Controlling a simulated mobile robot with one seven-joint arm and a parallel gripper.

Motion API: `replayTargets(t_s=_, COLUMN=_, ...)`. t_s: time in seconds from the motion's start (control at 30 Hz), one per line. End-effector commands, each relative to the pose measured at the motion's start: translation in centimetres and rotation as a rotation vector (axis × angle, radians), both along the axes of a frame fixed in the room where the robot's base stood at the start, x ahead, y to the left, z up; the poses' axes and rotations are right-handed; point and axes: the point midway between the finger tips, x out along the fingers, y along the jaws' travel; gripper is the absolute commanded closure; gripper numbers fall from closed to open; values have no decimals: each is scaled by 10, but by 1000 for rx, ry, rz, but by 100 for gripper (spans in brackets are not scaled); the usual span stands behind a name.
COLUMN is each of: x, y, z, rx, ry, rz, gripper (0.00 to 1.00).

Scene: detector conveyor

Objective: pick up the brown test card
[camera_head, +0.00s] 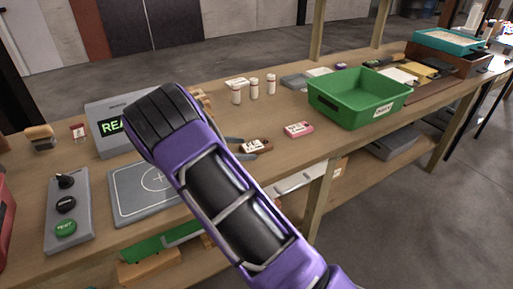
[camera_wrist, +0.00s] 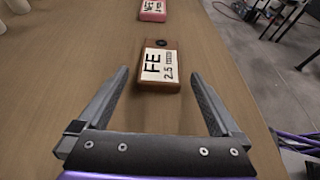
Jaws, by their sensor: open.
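The brown test card (camera_wrist: 160,69) lies flat on the wooden bench top, with a white label reading "FE 2.5" and a dark hole at its far end. It also shows in the head view (camera_head: 256,146), just right of my arm. My gripper (camera_wrist: 159,80) is open, its two fingers spread wide on either side of the card's near end in the wrist view. The fingers do not touch the card in that view. In the head view, the gripper (camera_head: 232,143) is mostly hidden behind my purple arm, with finger parts showing beside the card.
A pink labelled card (camera_head: 299,130) lies right of the brown one, beyond it in the wrist view. A green bin (camera_head: 340,112) stands further right. Several white bottles (camera_head: 254,89) stand behind. A grey box with a display (camera_head: 110,126) and a grey plate (camera_head: 128,203) are left. The bench's front edge is close.

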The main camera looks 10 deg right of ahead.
Motion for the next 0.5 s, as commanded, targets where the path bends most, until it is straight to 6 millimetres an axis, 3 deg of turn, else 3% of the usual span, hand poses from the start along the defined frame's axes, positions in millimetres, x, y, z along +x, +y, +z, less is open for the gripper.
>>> replayTargets(t_s=0.07, x=0, y=1, z=0, rx=0, ry=0, rz=1, gripper=0)
replayTargets(t_s=0.5, x=0, y=1, z=1, rx=0, ry=-1, rz=1, gripper=77)
